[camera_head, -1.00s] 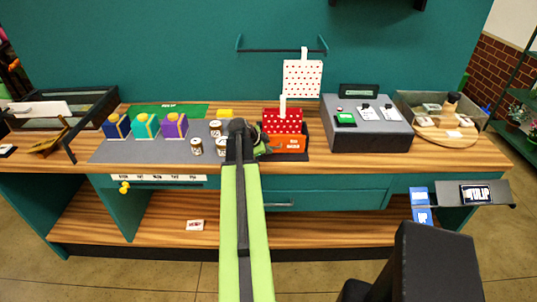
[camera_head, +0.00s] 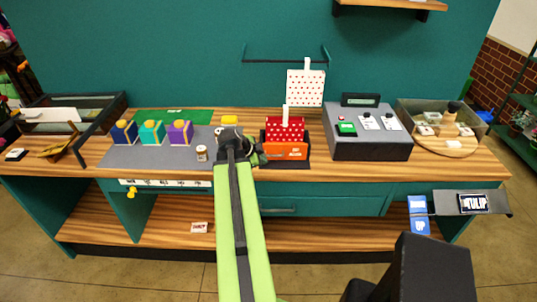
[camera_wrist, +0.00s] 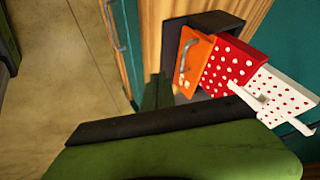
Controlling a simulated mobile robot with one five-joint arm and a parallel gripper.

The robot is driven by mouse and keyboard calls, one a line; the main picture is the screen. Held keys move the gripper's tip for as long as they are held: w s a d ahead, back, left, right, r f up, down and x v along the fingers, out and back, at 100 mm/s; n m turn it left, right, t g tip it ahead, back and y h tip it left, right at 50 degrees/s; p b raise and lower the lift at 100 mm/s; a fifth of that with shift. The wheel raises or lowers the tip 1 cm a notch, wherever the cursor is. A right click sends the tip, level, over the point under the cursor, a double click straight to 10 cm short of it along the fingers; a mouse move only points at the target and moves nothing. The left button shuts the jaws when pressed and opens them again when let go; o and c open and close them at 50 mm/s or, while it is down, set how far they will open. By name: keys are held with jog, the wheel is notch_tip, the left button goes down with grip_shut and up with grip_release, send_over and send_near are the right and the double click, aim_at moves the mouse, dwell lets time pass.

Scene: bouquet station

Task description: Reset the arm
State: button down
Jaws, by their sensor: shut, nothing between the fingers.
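My green and black arm reaches forward over the bench in the head view. My gripper (camera_head: 238,150) is at its far end, over the bench's front part, just left of the red and orange box. It is shut and empty. Some of the gripper is hidden by the arm. In the wrist view, a dark and green part of my own arm fills the bottom. The polka-dot box (camera_head: 285,130) has an orange front and a white dotted flap behind it. It also shows in the wrist view (camera_wrist: 225,68), tilted by the camera's angle.
Blue, teal and purple boxes (camera_head: 152,133) stand on a grey mat to the left. A grey machine (camera_head: 367,132) and a clear bin (camera_head: 440,125) are on the right. The wooden front edge between them is mostly clear.

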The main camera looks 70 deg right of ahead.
jog(key=shift+v, duration=0.95)
jog(key=shift+a, duration=0.1)
jog(key=w+a+f+n+t+b, duration=0.1)
jog(key=w+a+n+t, duration=0.1)
jog(key=w+a, duration=0.75)
jog(key=w+a+f+n+t, duration=0.1)
jog(key=w+a+n, duration=0.35)
jog(key=w, duration=0.75)
jog(key=w+a+f+n+t+y, duration=0.1)
jog(key=w+a, duration=0.2)
jog(key=a, duration=0.4)
jog(key=w+a+f+n+y+b, duration=0.1)
jog(key=w+a+n, duration=0.15)
jog(key=a, duration=0.45)
jog(key=w+a+f+n+t, duration=0.1)
jog(key=w+a, duration=0.3)
jog(key=a, duration=0.3)
jog(key=s+a+f+n+g+y, duration=0.1)
jog(key=s+a+f+n+y, duration=0.1)
jog(key=a+n, duration=0.7)
jog(key=s+a+f+n+g+y+b, duration=0.1)
jog(key=a+f+n+y, duration=0.1)
jog(key=a+n, duration=0.8)
jog(key=a+y, duration=0.1)
jog(key=a, duration=0.4)
jog(key=shift+s+a+g, duration=0.25)
jog(key=shift+s+g, duration=0.15)
